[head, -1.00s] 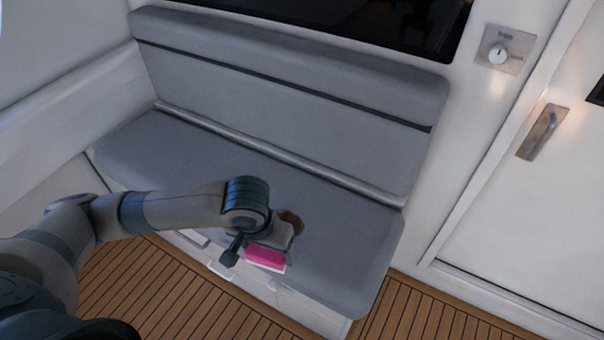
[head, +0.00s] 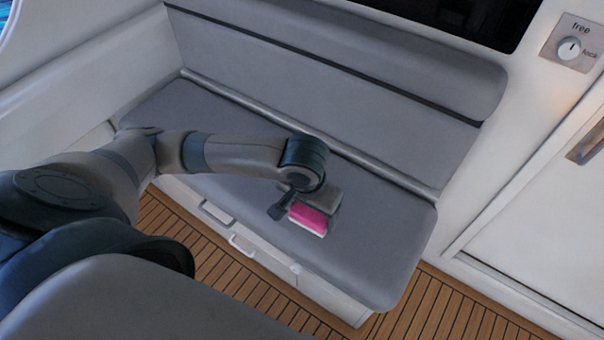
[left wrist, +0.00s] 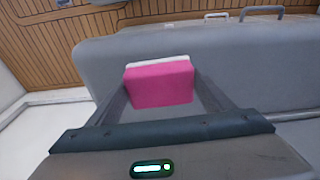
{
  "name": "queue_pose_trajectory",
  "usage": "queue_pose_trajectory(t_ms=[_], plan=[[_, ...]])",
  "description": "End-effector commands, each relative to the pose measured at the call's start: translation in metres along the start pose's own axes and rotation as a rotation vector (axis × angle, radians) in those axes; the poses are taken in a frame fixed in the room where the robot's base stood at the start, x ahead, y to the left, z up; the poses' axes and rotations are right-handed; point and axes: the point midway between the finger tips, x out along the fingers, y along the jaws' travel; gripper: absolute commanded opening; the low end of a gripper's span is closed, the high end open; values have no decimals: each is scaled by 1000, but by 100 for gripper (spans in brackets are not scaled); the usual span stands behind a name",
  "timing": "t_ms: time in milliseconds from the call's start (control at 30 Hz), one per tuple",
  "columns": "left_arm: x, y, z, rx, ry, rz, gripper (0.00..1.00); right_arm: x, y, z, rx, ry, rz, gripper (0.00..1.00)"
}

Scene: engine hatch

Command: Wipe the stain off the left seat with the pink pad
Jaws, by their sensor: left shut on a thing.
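The grey seat (head: 365,250) is a long cushioned bench against the wall. My left gripper (head: 311,211) is over its front half, right of the middle, and is shut on the pink pad (head: 309,217). In the left wrist view the pink pad (left wrist: 160,84), with a white layer along its far edge, sits between the two fingers, with the grey seat (left wrist: 265,75) behind it. I cannot tell whether the pad touches the cushion. No brown stain shows now; the gripper and pad may hide it. My right gripper is not in view.
The grey backrest (head: 330,85) rises behind the seat. White drawer fronts with handles (head: 240,243) are below its front edge. The slatted wooden floor (head: 215,262) lies in front. A white door (head: 545,225) and a knob plate (head: 571,44) are at the right.

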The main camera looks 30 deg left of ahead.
Motion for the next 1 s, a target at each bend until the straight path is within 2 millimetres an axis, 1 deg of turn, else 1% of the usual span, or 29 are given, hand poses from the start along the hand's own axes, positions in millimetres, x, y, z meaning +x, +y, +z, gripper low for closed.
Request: queue_pose_trajectory(t_ms=[167,267,367,467,600,700,833,900,1000], plan=[[0,0,-14,-21,-1,-4,54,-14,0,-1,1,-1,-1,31],[4,0,-29,-45,-4,-8,54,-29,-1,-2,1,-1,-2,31],[11,-4,-49,-77,-3,-13,54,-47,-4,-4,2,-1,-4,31],[22,-12,-71,-115,-5,-20,54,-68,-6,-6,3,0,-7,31],[42,-32,-96,-167,-7,-28,54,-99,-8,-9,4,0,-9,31],[58,-51,-108,-201,-6,-33,54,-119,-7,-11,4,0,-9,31],[78,-75,-113,-233,-6,-37,54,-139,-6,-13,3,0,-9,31],[87,-87,-113,-245,-5,-38,54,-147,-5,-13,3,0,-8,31],[97,-98,-112,-255,-3,-39,54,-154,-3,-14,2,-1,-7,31]])
